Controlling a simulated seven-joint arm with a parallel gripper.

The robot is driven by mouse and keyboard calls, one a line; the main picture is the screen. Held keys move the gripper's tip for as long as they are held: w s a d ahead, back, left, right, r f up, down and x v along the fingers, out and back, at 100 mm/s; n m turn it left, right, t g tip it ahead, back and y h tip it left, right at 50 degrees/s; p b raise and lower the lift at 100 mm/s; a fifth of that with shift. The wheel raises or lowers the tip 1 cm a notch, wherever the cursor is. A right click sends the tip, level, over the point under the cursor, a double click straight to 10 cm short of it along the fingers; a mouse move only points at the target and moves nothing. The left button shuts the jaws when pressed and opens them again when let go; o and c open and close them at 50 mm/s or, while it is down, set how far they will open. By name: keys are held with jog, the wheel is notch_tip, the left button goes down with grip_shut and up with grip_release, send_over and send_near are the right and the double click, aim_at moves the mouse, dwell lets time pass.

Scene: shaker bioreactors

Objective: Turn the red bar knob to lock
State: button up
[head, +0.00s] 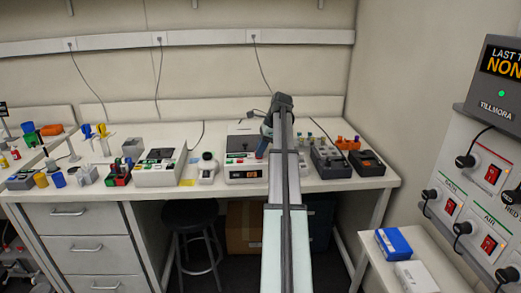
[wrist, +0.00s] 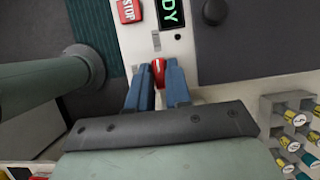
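The red bar knob (wrist: 158,71) is on the pale front panel of a shaker device, below its green-lit display (wrist: 171,13). My gripper (wrist: 159,75) has one blue finger on each side of the knob. The fingertips appear to touch its sides, and the bar lies roughly in line with the fingers. In the head view my gripper (head: 264,142) is at the front of the middle device (head: 240,160), and my arm hides the knob and part of that device.
A red STOP button (wrist: 129,10) sits left of the display. A dark round knob (wrist: 214,12) is to the right. A grey rack (wrist: 270,108) with several capped vials stands at lower right. Other devices (head: 160,174) line the bench, and a black stool (head: 193,212) stands below.

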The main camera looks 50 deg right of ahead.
grip_shut()
jog(key=shift+w+d+n+g, duration=0.15)
jog(key=shift+n+g, duration=0.15)
jog(key=shift+n, duration=0.5)
jog(key=shift+n+g+y, duration=0.4)
jog(key=shift+n+g, duration=0.1)
jog(key=shift+n, duration=1)
jog(key=shift+o, duration=2.2)
grip_release()
